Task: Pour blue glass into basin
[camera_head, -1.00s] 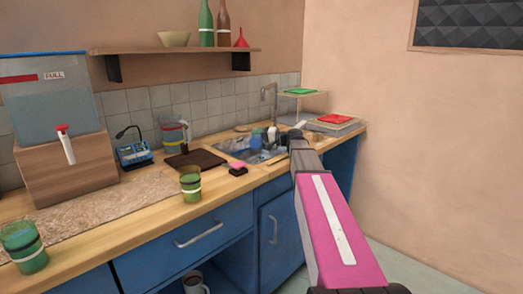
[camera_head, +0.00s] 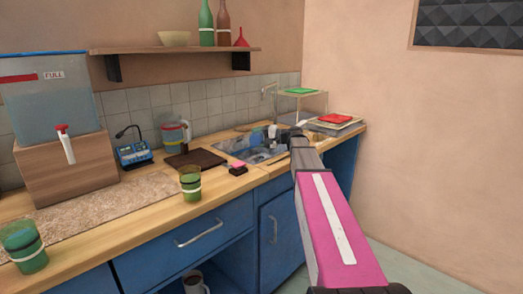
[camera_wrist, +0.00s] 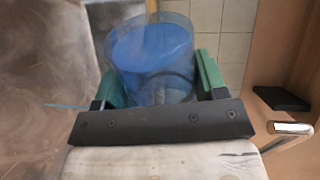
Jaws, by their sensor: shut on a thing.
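The blue glass (camera_wrist: 150,50), a clear tumbler with blue contents, sits between the green finger pads of my gripper (camera_wrist: 160,78) in the wrist view. My gripper is shut on it. In the head view my gripper (camera_head: 273,133) is over the sink basin (camera_head: 235,148), at the far end of my arm. The glass is small and partly hidden there, so its exact tilt is unclear. A thin blue streak shows left of the fingers in the wrist view. I cannot tell how much is in the basin.
A faucet and a rack with a green item (camera_head: 301,91) stand behind the sink; a red item (camera_head: 335,118) lies to its right. A dark board (camera_head: 195,158), pink sponge (camera_head: 238,165) and green striped glass (camera_head: 190,183) are left of it. A water tank (camera_head: 50,95) stands far left.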

